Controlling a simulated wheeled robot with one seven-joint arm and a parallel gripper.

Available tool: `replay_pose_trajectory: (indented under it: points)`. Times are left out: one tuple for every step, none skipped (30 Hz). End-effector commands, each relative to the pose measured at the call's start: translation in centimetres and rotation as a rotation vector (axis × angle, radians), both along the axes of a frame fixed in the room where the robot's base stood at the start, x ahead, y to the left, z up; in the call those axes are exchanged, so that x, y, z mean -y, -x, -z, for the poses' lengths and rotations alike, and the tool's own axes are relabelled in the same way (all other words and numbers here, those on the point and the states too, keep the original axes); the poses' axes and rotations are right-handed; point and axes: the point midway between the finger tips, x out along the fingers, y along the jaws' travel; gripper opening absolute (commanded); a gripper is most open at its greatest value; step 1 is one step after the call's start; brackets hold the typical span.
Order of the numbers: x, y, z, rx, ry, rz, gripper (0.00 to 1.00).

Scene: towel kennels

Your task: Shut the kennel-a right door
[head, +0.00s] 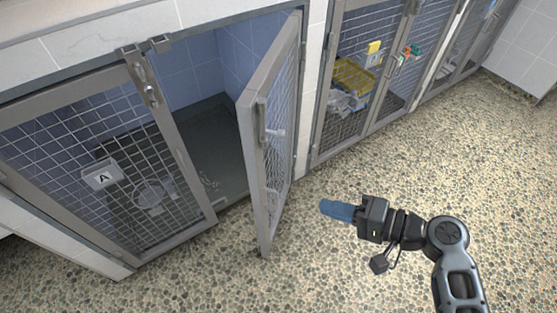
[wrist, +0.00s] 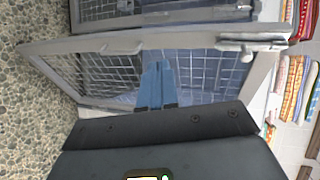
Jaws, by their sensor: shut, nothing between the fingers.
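The kennel-a right door (head: 256,180) is a grey metal frame with wire mesh, standing open and swung out over the floor. A handle (head: 262,122) is on its frame. The kennel-a left door (head: 188,165), beside the plate marked A (head: 101,176), looks shut. My gripper (head: 325,208) has blue fingers that are shut and empty. In the head view it is to the right of the open door, pointing left towards it, with a gap in the picture. In the wrist view the fingers (wrist: 157,70) show in front of the door's mesh and frame (wrist: 110,43); contact cannot be told.
Kennel interior floor (head: 205,150) shows through the open doorway. Another kennel with mesh doors (head: 345,75) is to the right, holding a yellow tray (head: 352,78). Pebbled floor (head: 190,285) is clear around the door. Folded towels (wrist: 293,85) show at the right of the wrist view.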

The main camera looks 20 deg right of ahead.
Motion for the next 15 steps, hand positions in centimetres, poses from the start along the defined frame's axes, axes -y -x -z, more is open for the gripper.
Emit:
replay_pose_trajectory:
  points:
    - [0.6,-1.6,-1.1,0.033,-0.055,-0.034,0.00]
    - [0.8,-2.1,-1.8,0.048,-0.087,-0.058,0.00]
    - [1.1,-2.7,-2.8,0.069,-0.125,-0.088,0.00]
    - [1.3,-3.1,-3.5,0.084,-0.149,-0.108,0.00]
    - [1.4,-3.4,-4.1,0.097,-0.169,-0.127,0.00]
    - [1.7,-3.7,-4.8,0.112,-0.192,-0.149,0.00]
    - [1.8,-3.9,-5.2,0.124,-0.205,-0.162,0.00]
    - [2.0,-4.0,-5.6,0.132,-0.216,-0.174,0.00]
    - [2.1,-4.2,-6.0,0.140,-0.227,-0.184,0.00]
    - [2.1,-4.2,-6.2,0.145,-0.232,-0.191,0.00]
    - [2.1,-4.3,-6.3,0.148,-0.237,-0.196,0.00]
    - [2.0,-4.4,-6.5,0.151,-0.240,-0.200,0.00]
    - [1.8,-4.5,-6.5,0.152,-0.242,-0.202,0.00]
    - [1.6,-4.6,-6.5,0.151,-0.242,-0.203,0.00]
    - [1.2,-4.9,-6.5,0.151,-0.241,-0.202,0.00]
